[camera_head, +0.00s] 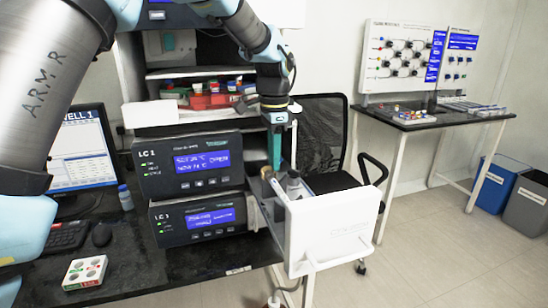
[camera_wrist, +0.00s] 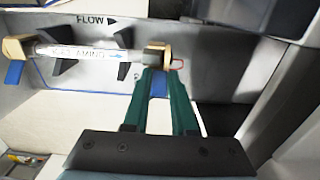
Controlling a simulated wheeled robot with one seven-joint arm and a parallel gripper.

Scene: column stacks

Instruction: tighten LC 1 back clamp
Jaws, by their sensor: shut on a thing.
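In the wrist view a white column (camera_wrist: 85,52) with a printed label lies in dark cradles on a pale panel marked FLOW. A tan clamp with a blue tab sits at its left end (camera_wrist: 16,48), and another tan clamp (camera_wrist: 167,52) at its right end. My gripper (camera_wrist: 158,80) has its green fingers shut on the blue tab (camera_wrist: 158,84) of the right-end clamp. Lettering beside this clamp is partly hidden by the fingers. In the head view my gripper (camera_head: 276,160) reaches down into the open white drawer (camera_head: 335,228) beside the LC 1 unit (camera_head: 190,165).
A second unit (camera_head: 198,218) stands under the LC 1 unit. A monitor (camera_head: 82,150), a small bottle (camera_head: 125,197) and a white block with round wells (camera_head: 85,272) are on the black bench. A mesh chair (camera_head: 322,135) stands behind the drawer. Open floor lies to the right.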

